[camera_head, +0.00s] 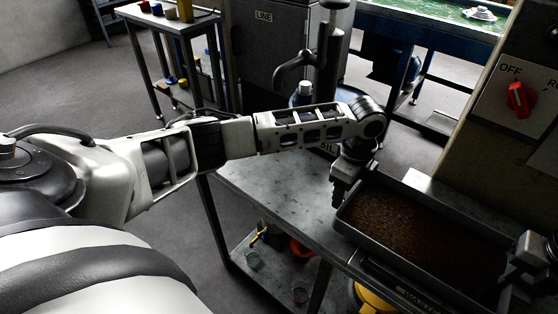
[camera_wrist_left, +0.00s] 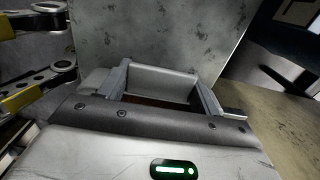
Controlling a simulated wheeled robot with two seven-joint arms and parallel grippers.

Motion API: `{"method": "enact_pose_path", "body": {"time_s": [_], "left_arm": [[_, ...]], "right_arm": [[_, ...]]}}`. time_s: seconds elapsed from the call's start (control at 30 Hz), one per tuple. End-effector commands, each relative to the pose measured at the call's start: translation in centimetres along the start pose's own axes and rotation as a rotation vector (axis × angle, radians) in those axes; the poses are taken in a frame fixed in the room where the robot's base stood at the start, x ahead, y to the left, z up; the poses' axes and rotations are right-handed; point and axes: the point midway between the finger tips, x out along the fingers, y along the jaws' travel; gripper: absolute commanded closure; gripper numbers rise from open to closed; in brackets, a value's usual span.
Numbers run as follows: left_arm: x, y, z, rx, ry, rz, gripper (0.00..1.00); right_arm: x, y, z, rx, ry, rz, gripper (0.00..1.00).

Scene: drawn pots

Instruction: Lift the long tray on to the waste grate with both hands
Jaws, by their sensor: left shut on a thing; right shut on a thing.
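The long tray (camera_head: 410,266) is dark grey and filled with brown, grainy stuff. It lies at the right of the head view, over the right part of a metal bench. My left gripper (camera_head: 342,192) is shut on its left end; the left wrist view shows the tray's pale end wall (camera_wrist_left: 162,84) between the fingers. My right gripper (camera_head: 514,268) is shut on the tray's right end, near the picture's edge. A dark edge with partly readable lettering (camera_head: 410,296) shows below the tray's front. The waste grate is not clearly visible; the tray may hide it. I cannot tell whether the tray touches what is beneath.
The bench top (camera_head: 275,178) is clear left of the tray. A red switch (camera_head: 518,98) sits on a panel at the upper right, behind the tray. A lower shelf (camera_head: 268,262) holds small containers. A small trolley (camera_head: 165,22) stands at the back left.

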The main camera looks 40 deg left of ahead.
Motion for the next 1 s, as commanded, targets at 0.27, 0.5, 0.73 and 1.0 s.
{"method": "enact_pose_path", "body": {"time_s": [0.27,0.5,0.73,1.0], "left_arm": [[-0.02,-0.10,0.60,-0.007,-0.012,0.000,1.00],[-0.02,-0.08,0.41,-0.005,-0.008,0.000,0.11],[0.24,0.07,0.22,-0.002,-0.005,0.003,0.11],[0.12,0.02,0.13,-0.001,-0.002,0.001,0.11]], "right_arm": [[0.01,-0.76,0.20,0.013,-0.003,-0.015,1.00],[0.00,-0.68,0.20,0.012,-0.004,-0.014,1.00],[0.24,-0.48,0.04,0.007,0.000,-0.011,0.43],[0.13,-0.25,0.04,0.003,-0.001,-0.006,0.40]]}}
